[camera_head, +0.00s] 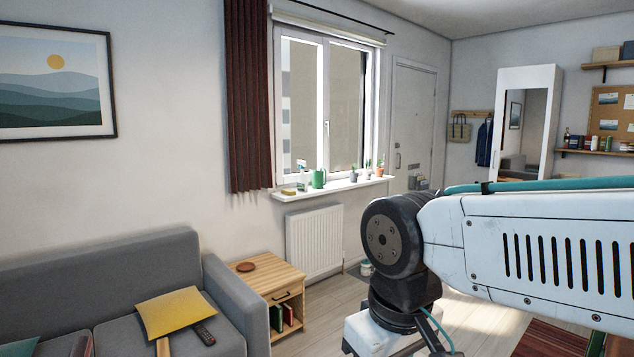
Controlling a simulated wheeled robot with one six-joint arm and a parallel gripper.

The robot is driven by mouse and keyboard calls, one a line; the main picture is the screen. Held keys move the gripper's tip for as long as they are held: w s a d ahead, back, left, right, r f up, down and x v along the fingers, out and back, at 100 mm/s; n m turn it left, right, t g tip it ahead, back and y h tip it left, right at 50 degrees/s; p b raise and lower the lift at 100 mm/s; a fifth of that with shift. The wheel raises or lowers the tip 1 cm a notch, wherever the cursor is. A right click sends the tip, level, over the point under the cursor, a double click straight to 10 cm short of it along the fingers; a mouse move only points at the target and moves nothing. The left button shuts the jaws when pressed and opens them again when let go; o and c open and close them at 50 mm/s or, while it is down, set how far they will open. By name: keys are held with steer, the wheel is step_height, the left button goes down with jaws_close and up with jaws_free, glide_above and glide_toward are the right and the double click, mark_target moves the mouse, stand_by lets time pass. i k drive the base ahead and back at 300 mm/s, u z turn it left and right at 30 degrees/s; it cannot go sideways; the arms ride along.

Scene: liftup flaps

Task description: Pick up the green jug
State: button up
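The green jug (319,178) stands upright on the white windowsill (340,188), below the window and left of the middle of the view. It is small and far off. A spray-bottle-like item (302,176) and a yellow sponge-like block (289,191) are to its left on the sill. My arm reaches in from the right and is well apart from the jug.
Potted plants (367,171) stand on the sill to the right of the jug. Below are a white radiator (315,242) and a wooden side table (262,276). A grey sofa (120,275) fills the lower left. Some floor (335,300) is clear beside the table.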

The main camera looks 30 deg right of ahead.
mark_target(318, 176)
steer(key=z, duration=0.9)
steer(key=i, duration=3)
steer(key=z, duration=1.05)
steer(key=i, duration=4.8)
steer(key=u, duration=1.25)
